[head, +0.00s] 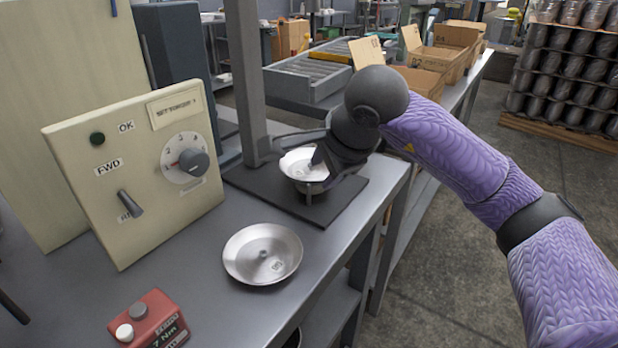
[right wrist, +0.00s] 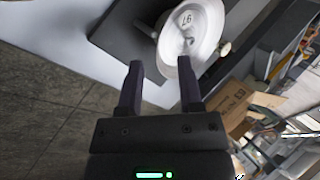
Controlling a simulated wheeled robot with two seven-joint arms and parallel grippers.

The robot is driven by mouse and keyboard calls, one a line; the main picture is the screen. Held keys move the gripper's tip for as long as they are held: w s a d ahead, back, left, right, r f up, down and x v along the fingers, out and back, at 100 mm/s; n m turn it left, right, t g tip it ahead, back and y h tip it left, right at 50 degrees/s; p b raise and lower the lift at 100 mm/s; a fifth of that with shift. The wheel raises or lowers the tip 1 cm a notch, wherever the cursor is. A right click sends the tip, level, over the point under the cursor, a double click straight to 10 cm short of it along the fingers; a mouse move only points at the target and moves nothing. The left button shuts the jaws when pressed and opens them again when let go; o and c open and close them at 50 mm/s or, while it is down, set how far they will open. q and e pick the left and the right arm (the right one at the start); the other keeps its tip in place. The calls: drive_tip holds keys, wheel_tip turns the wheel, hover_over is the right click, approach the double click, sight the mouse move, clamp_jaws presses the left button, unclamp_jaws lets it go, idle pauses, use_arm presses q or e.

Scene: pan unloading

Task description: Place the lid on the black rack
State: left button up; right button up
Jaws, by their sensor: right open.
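A round shallow silver metal piece (head: 262,254) with a small raised centre lies on the grey bench, apart from the gripper; it looks like a lid. A second silver dish-shaped piece (head: 298,163) stands above a flat black plate (head: 335,207) at the press column. The right wrist view shows this second piece (right wrist: 187,32) with a number inside. My right gripper (head: 318,165) is open beside its right side; in the right wrist view the open fingers (right wrist: 160,68) point toward it, one overlapping its rim. I cannot make out a separate black rack. My left gripper is not in view.
A beige control panel (head: 140,165) stands at the left of the bench, and a red button box (head: 148,320) at the front. A grey column (head: 246,80) rises behind the black plate. Open cardboard boxes (head: 435,55) are at the back. The bench's right edge is close to the plate.

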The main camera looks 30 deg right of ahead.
sight(317, 179)
drive_tip(key=x, duration=0.3)
drive_tip(key=shift+w+f+b, duration=0.1)
drive_tip(key=shift+b, duration=0.25)
clamp_jaws()
